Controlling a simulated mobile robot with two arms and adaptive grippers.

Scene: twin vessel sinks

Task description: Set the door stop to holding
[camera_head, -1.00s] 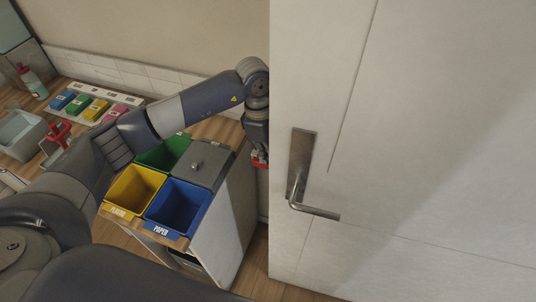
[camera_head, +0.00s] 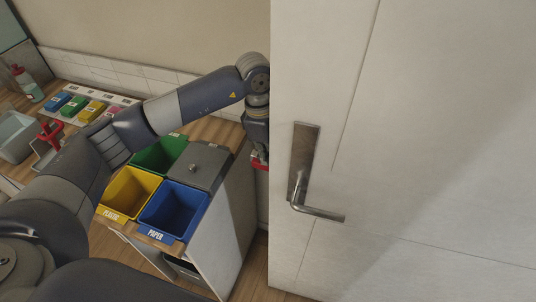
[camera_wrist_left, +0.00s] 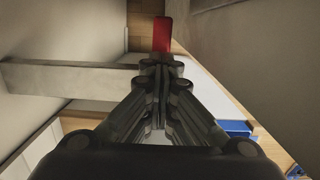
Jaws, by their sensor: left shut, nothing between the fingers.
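A white door (camera_head: 430,130) with a metal lever handle (camera_head: 318,212) fills the right of the head view. My left arm reaches over the bins to the door's left edge. In the wrist view my left gripper (camera_wrist_left: 163,68) is shut and empty. A red piece (camera_wrist_left: 163,35), perhaps the door stop, lies just past its fingertips; contact cannot be told. In the head view a bit of red (camera_head: 260,163) shows below my left wrist, beside the door's edge. The door hides part of that area, so the stop's setting cannot be read. My right gripper is not in view.
Below my left arm stands a bin unit with yellow (camera_head: 128,190), blue (camera_head: 172,212), green (camera_head: 160,155) and grey-lidded (camera_head: 203,165) bins. A counter at the left holds a bottle (camera_head: 28,84), a row of coloured blocks and a basin (camera_head: 15,135). Wooden floor shows between bins and door.

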